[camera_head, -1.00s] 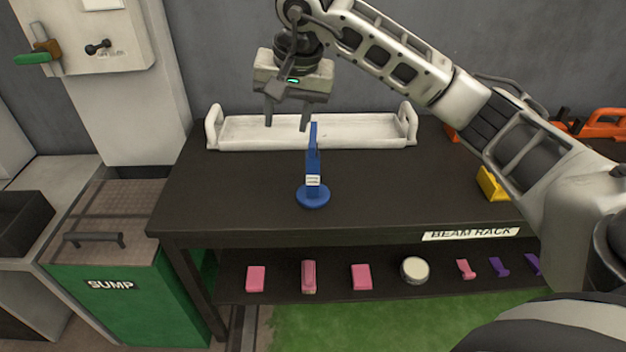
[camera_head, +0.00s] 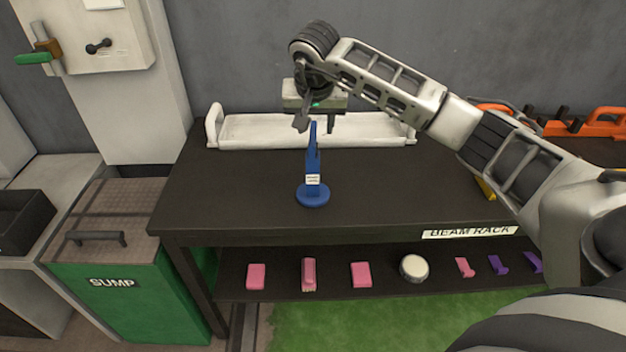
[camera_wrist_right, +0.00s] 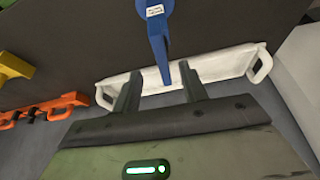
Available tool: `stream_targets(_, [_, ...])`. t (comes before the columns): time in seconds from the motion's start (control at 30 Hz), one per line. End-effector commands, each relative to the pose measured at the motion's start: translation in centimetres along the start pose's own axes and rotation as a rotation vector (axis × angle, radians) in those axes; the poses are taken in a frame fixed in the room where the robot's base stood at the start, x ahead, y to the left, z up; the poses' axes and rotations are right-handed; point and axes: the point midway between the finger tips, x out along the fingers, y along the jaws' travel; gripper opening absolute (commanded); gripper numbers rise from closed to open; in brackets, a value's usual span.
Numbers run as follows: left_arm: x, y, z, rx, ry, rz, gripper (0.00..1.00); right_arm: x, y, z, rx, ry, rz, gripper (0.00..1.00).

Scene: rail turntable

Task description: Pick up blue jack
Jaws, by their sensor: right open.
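The blue jack (camera_head: 313,178) stands upright on the dark table, with a round base, a narrow upright and a white label. My right gripper (camera_head: 316,126) is open and empty, just above and behind the top of the jack in the head view. In the right wrist view the jack (camera_wrist_right: 157,38) reaches toward the gap between the open fingers (camera_wrist_right: 160,84), its tip near the right finger. Whether they touch cannot be told. My left gripper is not in view.
A white tray (camera_head: 228,132) with raised handles lies behind the jack. Orange tools (camera_head: 597,123) and a yellow piece (camera_head: 486,189) are at the right. The lower shelf holds pink blocks (camera_head: 257,276) and a round white piece (camera_head: 413,267). The tabletop left of the jack is clear.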

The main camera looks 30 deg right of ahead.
Motion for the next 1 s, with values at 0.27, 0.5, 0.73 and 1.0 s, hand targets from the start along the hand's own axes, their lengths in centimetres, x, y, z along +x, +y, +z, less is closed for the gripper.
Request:
stream_targets(0.27, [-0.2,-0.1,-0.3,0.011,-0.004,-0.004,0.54,3.8,-0.5,0.1,0.000,-0.003,0.000,0.43])
stream_targets(0.5, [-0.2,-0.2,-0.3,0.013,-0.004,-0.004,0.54,4.1,-0.4,0.1,0.000,0.000,-0.001,0.43])
stream_targets(0.73, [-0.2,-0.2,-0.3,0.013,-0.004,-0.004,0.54,4.1,-0.4,0.1,0.000,-0.001,0.000,0.00])
stream_targets(1.0, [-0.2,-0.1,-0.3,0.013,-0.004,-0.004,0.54,4.1,-0.4,0.1,0.000,-0.001,0.000,0.00])
